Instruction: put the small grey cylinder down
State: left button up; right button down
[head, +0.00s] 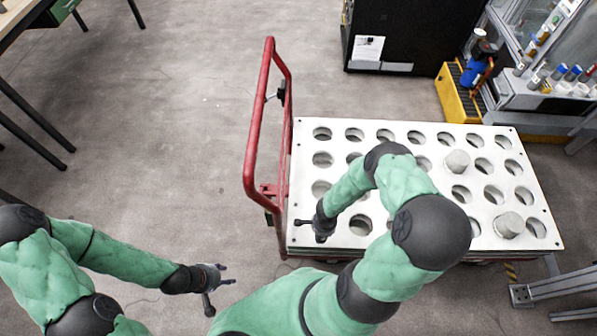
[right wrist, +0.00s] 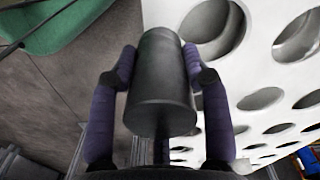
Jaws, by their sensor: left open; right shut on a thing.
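The small grey cylinder (right wrist: 160,85) is in the right wrist view, dark grey and held between the two purple-padded fingers of my right gripper (right wrist: 158,62). In the head view my right gripper (head: 322,232) is over the near left part of a white plate with round holes (head: 400,245). My arm hides the held cylinder there. In the right wrist view the plate's holes (right wrist: 215,28) lie to the right of and beyond the cylinder, and I cannot tell its height over the plate. My left gripper (head: 222,279) is open and empty over the floor, left of the plate.
Two lighter grey cylinders (head: 457,162) (head: 510,225) stand at the plate's right part. A red cart handle (head: 262,120) rises along the plate's left edge. A yellow case (head: 457,95) and a black cabinet (head: 405,35) are behind.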

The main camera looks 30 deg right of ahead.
jog(key=shift+s+a+f+m, duration=0.15)
jog(key=shift+f+m, duration=0.15)
jog(key=shift+f, duration=0.15)
jog(key=shift+w, duration=0.3)
jog(key=b, duration=0.1)
send_over(300, 207)
jog(key=shift+w+f+b, duration=0.1)
jog(key=shift+f+b, duration=0.65)
jog(key=shift+f, duration=1.15)
jog(key=shift+r, duration=0.1)
